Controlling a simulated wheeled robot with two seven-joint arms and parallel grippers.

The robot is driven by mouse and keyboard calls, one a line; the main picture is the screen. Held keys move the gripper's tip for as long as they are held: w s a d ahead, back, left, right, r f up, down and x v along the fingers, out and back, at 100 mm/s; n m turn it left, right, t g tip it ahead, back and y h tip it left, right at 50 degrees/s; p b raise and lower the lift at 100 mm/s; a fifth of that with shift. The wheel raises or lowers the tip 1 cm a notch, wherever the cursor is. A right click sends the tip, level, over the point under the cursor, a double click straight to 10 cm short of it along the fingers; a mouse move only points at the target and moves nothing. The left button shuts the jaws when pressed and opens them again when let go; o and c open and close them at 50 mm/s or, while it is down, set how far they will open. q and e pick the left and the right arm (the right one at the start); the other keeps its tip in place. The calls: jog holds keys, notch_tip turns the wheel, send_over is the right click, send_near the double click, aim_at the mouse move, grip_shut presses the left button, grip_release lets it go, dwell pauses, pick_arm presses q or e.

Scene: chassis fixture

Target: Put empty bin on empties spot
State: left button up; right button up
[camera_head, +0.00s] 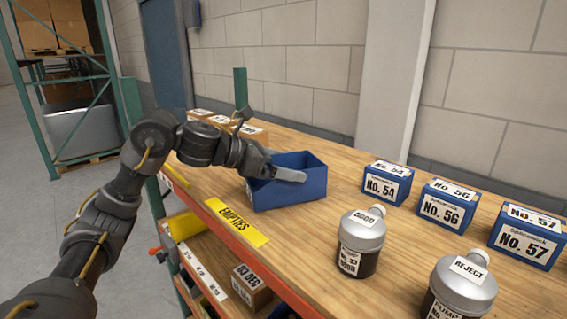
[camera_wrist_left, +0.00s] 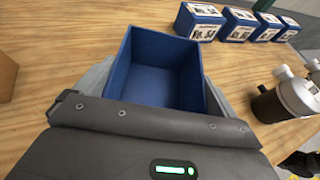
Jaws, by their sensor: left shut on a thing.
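The empty blue bin (camera_head: 292,190) is at the shelf top just behind the yellow EMPTIES label (camera_head: 237,222). I cannot tell whether its base touches the wood. My left gripper (camera_head: 276,172) is shut on the bin, with one finger along its near side in the head view. In the left wrist view the open blue bin (camera_wrist_left: 155,85) sits between the two grey fingers, and nothing lies inside it. My right gripper is not in view.
Blue boxes No. 54, No. 56 (camera_head: 446,207) and No. 57 (camera_head: 527,238) stand to the right. Two silver-topped pumps, GOOD (camera_head: 361,236) and REJECT (camera_head: 462,285), stand in front. Cardboard boxes (camera_head: 252,133) are behind my left wrist. Bare wood lies between bin and boxes.

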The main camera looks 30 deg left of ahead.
pick_arm(q)
jog(key=shift+f, duration=0.25)
jog(key=o, duration=0.7)
jog(key=shift+c, duration=0.2)
jog(key=shift+r, duration=0.25)
jog(key=shift+s+a, duration=0.15)
jog(key=b+v, duration=0.3)
jog(key=v, duration=0.8)
jog(key=shift+s+r+b, duration=0.25)
jog(key=shift+r+b, duration=0.05)
jog(key=shift+b, duration=0.05)
jog(key=shift+a, duration=0.15)
